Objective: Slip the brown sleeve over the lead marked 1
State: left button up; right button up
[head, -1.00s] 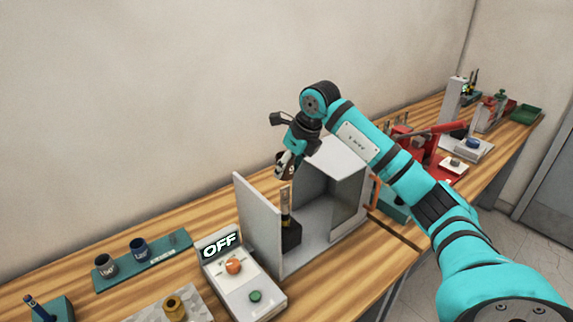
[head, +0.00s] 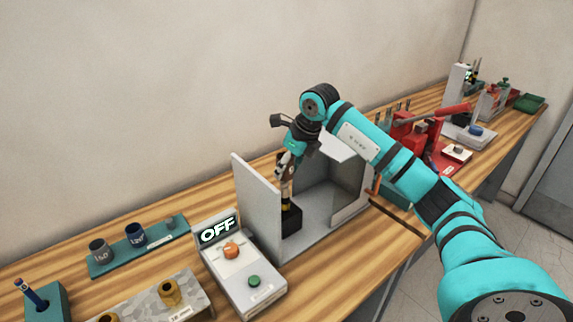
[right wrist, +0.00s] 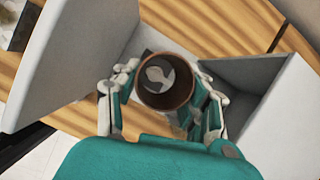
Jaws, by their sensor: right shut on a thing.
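My right gripper (head: 285,170) is shut on the brown sleeve (right wrist: 163,90). In the right wrist view the sleeve is an open ring between the two fingers, and I look down through it. A pale grey tip of the lead shows inside the ring's outline. In the head view the lead (head: 286,203) stands upright on a black block, dark with a yellow band. The gripper is directly above it, and the fingers mostly hide the sleeve and the lead's top. I cannot tell how deep the tip sits, and no number is readable. My left gripper is not in view.
The lead stands beside the upright grey panel (head: 257,205) of an open grey cabinet (head: 352,185). A control box (head: 240,265) reading OFF stands in front. A teal rack (head: 155,252) with cups is at left. Red equipment (head: 412,140) stands behind my arm.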

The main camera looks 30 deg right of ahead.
aim_at(287, 187)
jog(key=shift+f+b, duration=2.5)
jog(key=shift+f, duration=1.35)
jog(key=o, duration=0.9)
jog(key=shift+r, duration=0.15)
jog(key=v, duration=1.1)
jog(key=shift+r, duration=0.35)
jog(key=shift+s+f, duration=0.15)
jog(key=shift+s, duration=0.1)
